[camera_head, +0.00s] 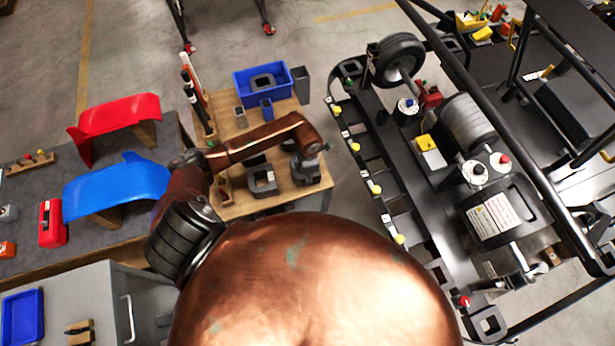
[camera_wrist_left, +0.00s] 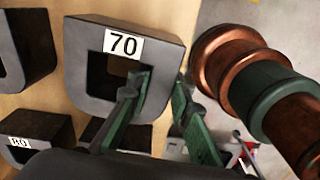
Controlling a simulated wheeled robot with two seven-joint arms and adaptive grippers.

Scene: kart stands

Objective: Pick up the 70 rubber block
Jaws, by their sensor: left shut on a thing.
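The 70 rubber block (camera_wrist_left: 80,68) is a dark grey, thick U-shaped block with a white "70" label, near the centre of the left wrist view. My left gripper (camera_wrist_left: 160,90) has one green finger in the block's opening and the other outside its right wall, so it is shut on that wall. In the head view the left gripper (camera_head: 308,154) is over the right side of the small wooden table, with a dark block (camera_head: 306,175) beneath it. I cannot tell whether the block is lifted. My right gripper is not in view.
An 80 block (camera_wrist_left: 22,152) and another dark block (camera_wrist_left: 25,60) are close by on the wood. The wooden table (camera_head: 285,203) also bears a blue bin (camera_head: 278,92). A kart frame with wheels (camera_head: 398,60) stands to the right, with a floor gap between.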

